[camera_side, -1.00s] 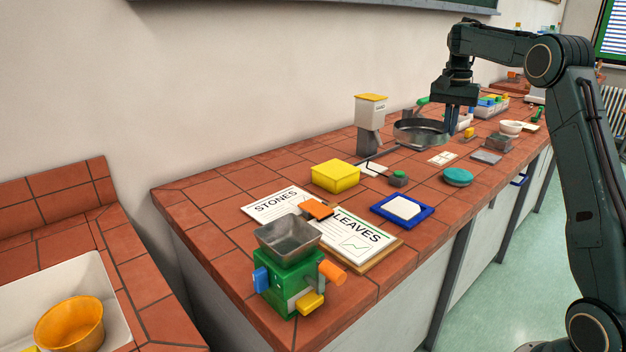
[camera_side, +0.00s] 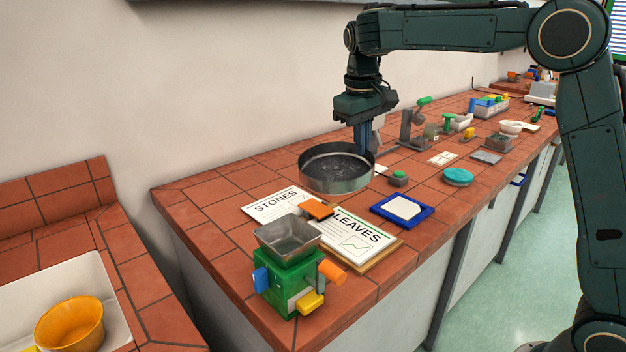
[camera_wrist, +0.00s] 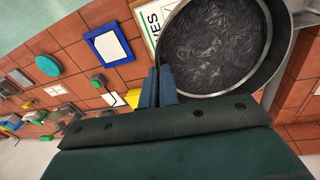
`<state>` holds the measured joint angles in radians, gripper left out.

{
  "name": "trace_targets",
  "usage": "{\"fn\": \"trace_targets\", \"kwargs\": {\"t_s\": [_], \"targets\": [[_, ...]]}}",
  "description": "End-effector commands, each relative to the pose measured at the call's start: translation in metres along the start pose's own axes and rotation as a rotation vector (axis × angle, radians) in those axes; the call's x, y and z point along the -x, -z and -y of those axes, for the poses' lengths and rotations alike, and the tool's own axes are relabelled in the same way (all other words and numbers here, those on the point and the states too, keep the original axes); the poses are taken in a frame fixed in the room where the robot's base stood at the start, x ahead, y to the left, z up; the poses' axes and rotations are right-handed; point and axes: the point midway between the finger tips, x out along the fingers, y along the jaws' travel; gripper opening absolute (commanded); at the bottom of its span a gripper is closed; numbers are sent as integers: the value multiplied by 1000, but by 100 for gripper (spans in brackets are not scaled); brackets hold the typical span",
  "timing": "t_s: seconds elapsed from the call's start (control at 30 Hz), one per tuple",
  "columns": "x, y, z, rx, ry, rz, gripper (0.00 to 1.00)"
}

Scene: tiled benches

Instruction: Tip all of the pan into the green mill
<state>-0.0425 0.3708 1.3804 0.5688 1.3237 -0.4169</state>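The pan (camera_side: 337,182) is round, dark and metallic, and it hangs level above the bench. Dark, wrinkled contents (camera_wrist: 210,42) cover its floor in the wrist view. My gripper (camera_side: 368,140) is closed at the pan's right side, and its fingers (camera_wrist: 160,86) meet at the rim in the wrist view; the exact grip point is hidden. The green mill (camera_side: 288,283) stands at the bench's near left end, with a grey square hopper (camera_side: 287,238) on top that looks empty. The pan is above, behind and to the right of the hopper, apart from it.
The STONES card (camera_side: 270,204) and the LEAVES card (camera_side: 362,236) lie behind the mill, with an orange block (camera_side: 316,209) by them. A blue-framed tray (camera_side: 402,208) and a teal disc (camera_side: 458,176) lie to the right. An orange bowl (camera_side: 70,323) sits in the lower-left sink.

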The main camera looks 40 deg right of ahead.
Motion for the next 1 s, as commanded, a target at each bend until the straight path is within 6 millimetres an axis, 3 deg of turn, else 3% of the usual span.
{"fn": "trace_targets", "kwargs": {"t_s": [0.1,0.27,0.7,1.0], "targets": [[6,5,35,197,-5,-34,0],[11,20,70,446,-8,-79,0],[21,78,180,1230,6,-238,0],[24,93,224,1531,22,-308,0]]}}
